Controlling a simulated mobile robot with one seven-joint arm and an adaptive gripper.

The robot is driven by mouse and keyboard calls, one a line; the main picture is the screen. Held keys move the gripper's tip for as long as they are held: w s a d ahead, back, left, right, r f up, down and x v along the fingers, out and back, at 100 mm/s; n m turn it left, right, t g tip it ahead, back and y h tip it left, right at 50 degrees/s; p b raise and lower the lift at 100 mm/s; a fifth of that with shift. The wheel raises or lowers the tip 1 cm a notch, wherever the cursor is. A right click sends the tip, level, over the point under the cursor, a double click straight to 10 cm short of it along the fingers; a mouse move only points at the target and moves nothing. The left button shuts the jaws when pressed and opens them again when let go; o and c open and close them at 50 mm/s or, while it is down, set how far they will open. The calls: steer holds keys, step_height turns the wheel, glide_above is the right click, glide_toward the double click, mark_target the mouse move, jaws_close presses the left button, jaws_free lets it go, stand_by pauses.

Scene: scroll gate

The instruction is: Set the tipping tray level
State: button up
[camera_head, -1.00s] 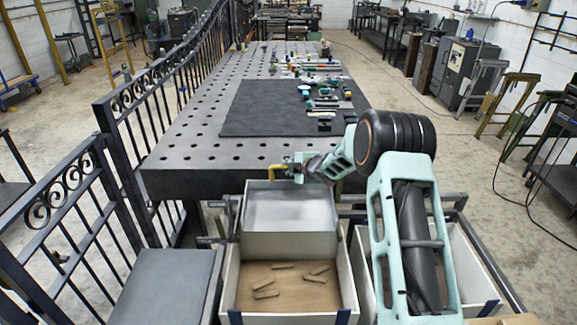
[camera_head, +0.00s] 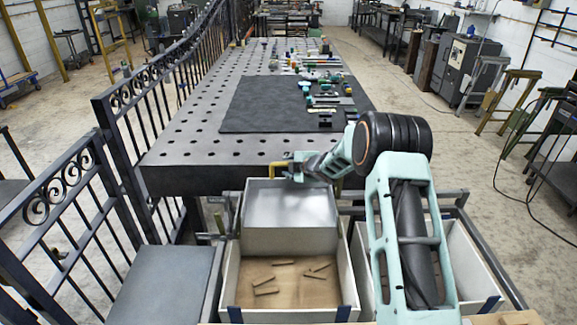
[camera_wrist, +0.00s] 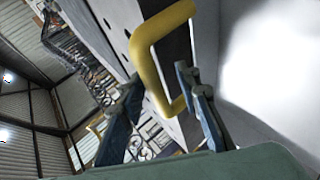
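The tipping tray (camera_head: 290,207) is a grey metal tray that leans, its far edge raised and its near edge lower, over a white-walled bin (camera_head: 345,278). A yellow handle (camera_head: 279,164) sits at its far edge. My gripper (camera_head: 287,167) is at this handle. In the wrist view the yellow handle (camera_wrist: 146,62) reaches between the two blue fingers of my gripper (camera_wrist: 158,80). The fingers are well apart, and the right one is close to the handle. The pale inner face of the tray (camera_wrist: 255,90) fills the right side there.
Several small wooden pieces (camera_head: 284,262) lie in the bin below the tray. A second bin (camera_head: 470,265) stands to the right, partly behind my arm. A perforated table (camera_head: 190,140) with a dark mat lies beyond the tray. An iron gate (camera_head: 70,210) stands at left.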

steer(key=shift+r, duration=0.2)
steer(key=shift+s+d+r, duration=0.1)
steer(key=shift+s+d, duration=0.05)
steer(key=shift+s, duration=0.05)
steer(key=v, duration=1.1)
steer(key=shift+s, duration=0.2)
